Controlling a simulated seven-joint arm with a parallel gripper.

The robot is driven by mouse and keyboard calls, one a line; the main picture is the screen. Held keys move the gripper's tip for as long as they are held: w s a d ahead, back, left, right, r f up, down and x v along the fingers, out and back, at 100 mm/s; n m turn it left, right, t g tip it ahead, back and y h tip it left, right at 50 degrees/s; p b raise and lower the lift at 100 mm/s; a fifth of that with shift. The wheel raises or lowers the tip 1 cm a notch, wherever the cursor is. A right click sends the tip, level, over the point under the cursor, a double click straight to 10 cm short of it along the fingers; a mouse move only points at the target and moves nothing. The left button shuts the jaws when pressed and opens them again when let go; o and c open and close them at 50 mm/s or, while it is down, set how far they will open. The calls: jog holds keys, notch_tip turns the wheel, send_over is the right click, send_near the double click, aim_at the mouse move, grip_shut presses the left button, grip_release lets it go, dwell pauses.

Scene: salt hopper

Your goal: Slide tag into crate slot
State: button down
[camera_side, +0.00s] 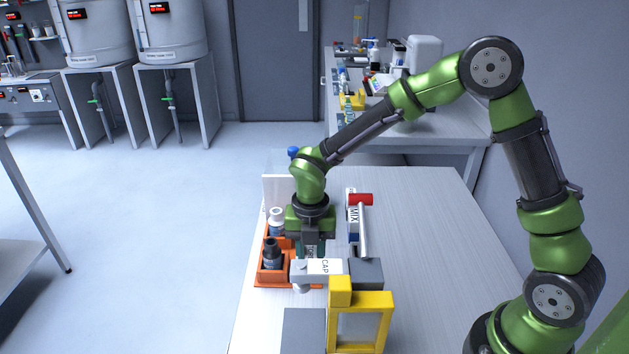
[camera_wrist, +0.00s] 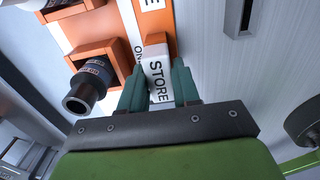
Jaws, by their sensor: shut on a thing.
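My gripper (camera_wrist: 160,84) is shut on a white tag (camera_wrist: 157,68) marked STORE, with one teal finger on each side of it. The orange crate (camera_wrist: 108,49) lies just beyond the fingers in the wrist view, and the tag's far end is close to an orange strip of it. I cannot tell whether the tag is inside a slot. In the side view my gripper (camera_side: 312,248) points down at the right side of the crate (camera_side: 265,279). The tag is mostly hidden there by the gripper and the CAP block.
A dark-capped bottle (camera_side: 271,253) and a white-capped bottle (camera_side: 276,220) stand in the crate. A grey and white CAP fixture (camera_side: 324,267) and a yellow frame (camera_side: 388,325) stand in front. A red-ended MIX piece (camera_side: 353,215) lies to the right. The table's right side is clear.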

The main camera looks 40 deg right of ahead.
aim_at(311, 251)
jog(key=shift+f, duration=0.1)
jog(key=shift+c, duration=1.2)
grip_release()
jog(key=shift+r, duration=3.05)
notch_tip(311, 251, up, 17)
